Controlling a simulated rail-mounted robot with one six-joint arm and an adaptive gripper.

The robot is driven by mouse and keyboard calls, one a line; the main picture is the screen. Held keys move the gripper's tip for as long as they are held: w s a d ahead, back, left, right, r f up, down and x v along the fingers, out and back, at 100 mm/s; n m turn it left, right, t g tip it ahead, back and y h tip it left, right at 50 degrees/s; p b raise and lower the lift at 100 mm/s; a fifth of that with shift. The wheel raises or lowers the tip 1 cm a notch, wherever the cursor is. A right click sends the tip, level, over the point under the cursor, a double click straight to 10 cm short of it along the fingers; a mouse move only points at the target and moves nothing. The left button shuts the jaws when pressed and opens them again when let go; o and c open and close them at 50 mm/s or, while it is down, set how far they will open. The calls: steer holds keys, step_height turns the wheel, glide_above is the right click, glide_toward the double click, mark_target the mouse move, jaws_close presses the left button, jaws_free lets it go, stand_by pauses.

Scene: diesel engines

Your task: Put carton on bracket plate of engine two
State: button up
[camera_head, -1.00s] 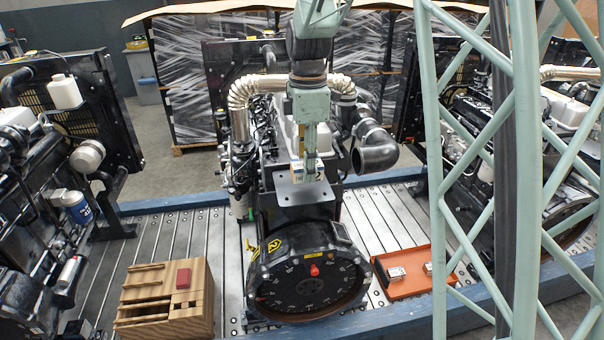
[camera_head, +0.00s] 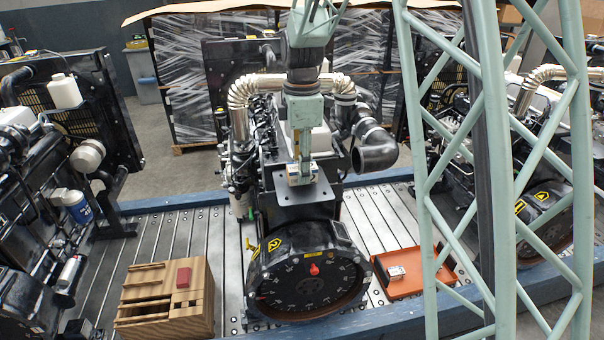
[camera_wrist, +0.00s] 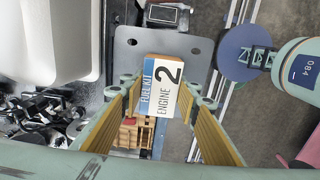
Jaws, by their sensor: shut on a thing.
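The carton is a small box with a white and blue top reading "FUEL KIT" and "ENGINE 2" in the wrist view (camera_wrist: 162,84). It also shows in the head view (camera_head: 302,177). My gripper (camera_head: 301,170) points down and is shut on the carton, with a finger on either side in the wrist view (camera_wrist: 160,100). The grey bracket plate (camera_head: 310,206) of the middle engine, marked 2, lies below the carton, which overlaps its rear part in the head view. The plate has corner holes in the wrist view (camera_wrist: 189,48). I cannot tell whether carton and plate touch.
A wooden organiser (camera_head: 160,310) with a red block (camera_head: 183,278) stands front left. An orange tray (camera_head: 408,285) with a small box lies right of the engine. A curved black pipe (camera_head: 376,155) and silver exhaust pipe (camera_head: 240,95) rise near my arm. Other engines stand left and right.

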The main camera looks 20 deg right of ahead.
steer(key=shift+f, duration=0.65)
steer(key=shift+f, duration=0.2)
steer(key=o, duration=0.9)
steer(key=shift+r, duration=0.2)
step_height(320, 180, up, 12)
steer(key=shift+f, duration=0.1)
stand_by(0.8)
